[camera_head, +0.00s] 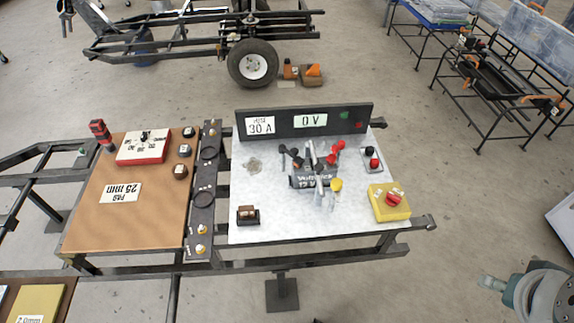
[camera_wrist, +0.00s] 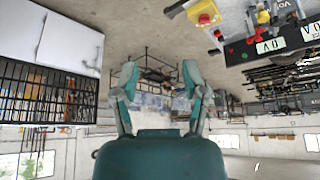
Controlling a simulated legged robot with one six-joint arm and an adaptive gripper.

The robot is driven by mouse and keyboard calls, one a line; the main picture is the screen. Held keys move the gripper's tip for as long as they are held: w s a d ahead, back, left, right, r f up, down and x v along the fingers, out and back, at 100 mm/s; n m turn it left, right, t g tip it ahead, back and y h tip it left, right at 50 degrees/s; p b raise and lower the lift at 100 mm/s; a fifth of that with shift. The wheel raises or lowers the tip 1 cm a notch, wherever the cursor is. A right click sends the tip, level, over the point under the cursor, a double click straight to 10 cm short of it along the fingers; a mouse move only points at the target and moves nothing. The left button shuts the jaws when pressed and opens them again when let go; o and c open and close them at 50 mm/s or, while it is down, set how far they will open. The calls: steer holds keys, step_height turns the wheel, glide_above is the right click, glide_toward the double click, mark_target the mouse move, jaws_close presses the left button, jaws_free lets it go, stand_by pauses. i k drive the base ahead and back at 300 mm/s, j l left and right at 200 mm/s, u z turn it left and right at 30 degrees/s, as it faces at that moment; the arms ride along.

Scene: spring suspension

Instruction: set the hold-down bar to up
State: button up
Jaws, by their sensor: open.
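A black battery (camera_head: 302,182) with a "12 V" label stands on the white panel (camera_head: 275,210) in the head view. A slim grey bar (camera_head: 312,153) shows at its top, among black and red clamps; it looks like the hold-down bar. Its exact position is hard to tell at this size. In the wrist view, the battery (camera_wrist: 282,8) is cut off at the top right, and I cannot make out the bar there. My gripper (camera_wrist: 160,70) is open and empty, with its fingers spread, well away from the panel.
A yellow box with a red knob (camera_head: 390,201) sits at the panel's right corner. A black display board (camera_head: 285,122) stands along the back. A brown board (camera_head: 130,215) with a dial box lies to the left. Part of my arm (camera_head: 540,295) is at lower right, with open floor between.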

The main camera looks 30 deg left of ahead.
mark_target(318, 167)
steer(key=u, duration=1.25)
